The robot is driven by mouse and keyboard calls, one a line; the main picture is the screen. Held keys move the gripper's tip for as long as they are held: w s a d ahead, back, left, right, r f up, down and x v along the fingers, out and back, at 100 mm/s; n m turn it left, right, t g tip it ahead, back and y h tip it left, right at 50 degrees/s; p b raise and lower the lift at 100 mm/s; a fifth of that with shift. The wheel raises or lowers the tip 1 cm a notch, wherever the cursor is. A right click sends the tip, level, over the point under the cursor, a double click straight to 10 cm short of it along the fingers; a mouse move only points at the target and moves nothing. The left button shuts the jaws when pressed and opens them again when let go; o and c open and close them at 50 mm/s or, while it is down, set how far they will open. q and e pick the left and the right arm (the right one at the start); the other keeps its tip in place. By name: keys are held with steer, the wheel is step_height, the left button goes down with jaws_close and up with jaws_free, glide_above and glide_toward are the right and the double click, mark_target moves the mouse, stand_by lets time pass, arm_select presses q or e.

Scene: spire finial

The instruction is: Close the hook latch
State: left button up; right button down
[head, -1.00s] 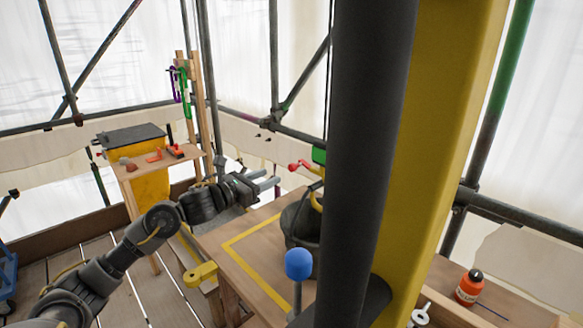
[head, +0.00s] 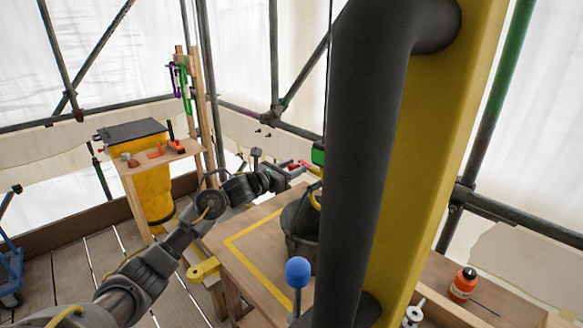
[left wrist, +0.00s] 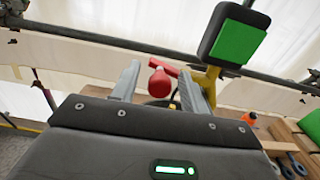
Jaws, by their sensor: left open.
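The yellow hook (head: 314,197) hangs on a line above a black bucket (head: 301,240); a dark box with a green face (head: 318,153) sits at its top. Its red latch lever ends in a round red knob. My left gripper (head: 302,170) is open beside the hook's top, with the red lever close to its fingertips. In the left wrist view the red knob (left wrist: 160,83) appears between the two open fingers; contact cannot be told. The green-faced box (left wrist: 235,42) is right of the fingers, and the yellow hook (left wrist: 207,76) is partly hidden behind the right finger. My right gripper is not in view.
The bucket stands on a wooden table with a yellow taped outline (head: 240,255). A blue ball on a stem (head: 297,272) rises in front. An orange bottle (head: 463,284) stands at right. A shelf with tools (head: 155,158) is at left. Large black and yellow shapes block the centre right.

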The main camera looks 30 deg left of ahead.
arm_select(q)
jaws_close()
steer(key=shift+a+f, duration=0.1)
steer(key=shift+f, duration=0.05)
steer(key=shift+f+n+b, duration=0.25)
steer(key=shift+n+b, duration=0.35)
steer(key=shift+n, duration=0.1)
steer(key=n, duration=0.1)
steer(key=f+n+b, duration=0.1)
steer(key=shift+n, duration=0.3)
steer(key=d+f+n, duration=0.1)
steer(key=n, duration=0.4)
steer(key=s+d+f+n+p, duration=0.1)
steer(key=n, duration=0.5)
steer(key=d+f+n, duration=0.1)
steer(key=n, duration=0.4)
steer(key=shift+s+d+f+n+p, duration=0.15)
steer(key=shift+d+f+n+p, duration=0.15)
steer(key=shift+n+p, duration=0.1)
